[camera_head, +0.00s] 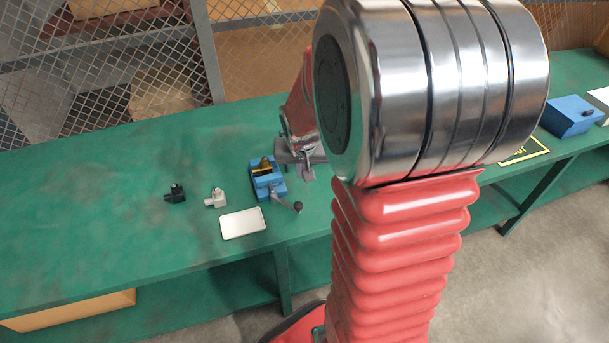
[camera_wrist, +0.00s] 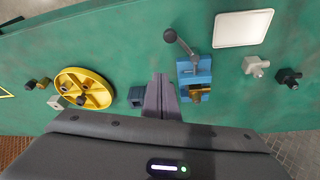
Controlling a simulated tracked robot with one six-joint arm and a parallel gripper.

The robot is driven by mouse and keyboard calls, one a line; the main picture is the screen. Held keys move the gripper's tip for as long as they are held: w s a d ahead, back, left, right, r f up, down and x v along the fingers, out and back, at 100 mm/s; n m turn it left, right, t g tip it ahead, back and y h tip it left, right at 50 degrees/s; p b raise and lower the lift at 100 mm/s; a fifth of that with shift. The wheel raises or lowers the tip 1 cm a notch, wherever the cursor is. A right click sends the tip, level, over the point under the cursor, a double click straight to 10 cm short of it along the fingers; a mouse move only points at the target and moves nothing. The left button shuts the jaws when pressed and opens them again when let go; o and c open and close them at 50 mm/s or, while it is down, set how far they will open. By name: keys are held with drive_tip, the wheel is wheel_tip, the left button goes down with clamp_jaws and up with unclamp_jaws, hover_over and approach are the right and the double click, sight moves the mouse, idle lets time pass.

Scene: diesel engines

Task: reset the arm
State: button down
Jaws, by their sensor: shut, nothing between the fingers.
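My gripper (camera_wrist: 160,82) shows in the wrist view with its grey fingers together and nothing between them. It is over the green bench, beside the blue vise (camera_wrist: 195,74). In the head view my gripper (camera_head: 306,174) is partly hidden behind my red arm and its metal joint, just right of the blue vise (camera_head: 268,180). A brass-coloured fitting (camera_head: 264,166) sits at the vise; it also shows in the wrist view (camera_wrist: 197,91).
The green bench (camera_head: 90,200) holds a white plate (camera_head: 243,224), a pale fitting (camera_head: 216,197) and a black fitting (camera_head: 175,194). A yellow handwheel (camera_wrist: 70,80) lies left in the wrist view. A blue box (camera_head: 570,116) stands far right. Wire mesh (camera_head: 260,60) backs the bench.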

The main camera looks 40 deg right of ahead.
idle(0.7)
drive_tip(key=s+a+r+n+t+y, duration=0.1)
drive_tip(key=s+a+r+n, duration=0.2)
drive_tip(key=s+a+r, duration=0.4)
drive_tip(key=s+a+r+n+t+y, duration=0.1)
drive_tip(key=s+a+r+n, duration=0.3)
drive_tip(key=s+a+r, duration=0.4)
drive_tip(key=a+r, duration=0.1)
drive_tip(key=a, duration=0.4)
drive_tip(key=shift+a+r, duration=0.2)
drive_tip(key=shift+a, duration=0.2)
drive_tip(key=shift+d, duration=0.1)
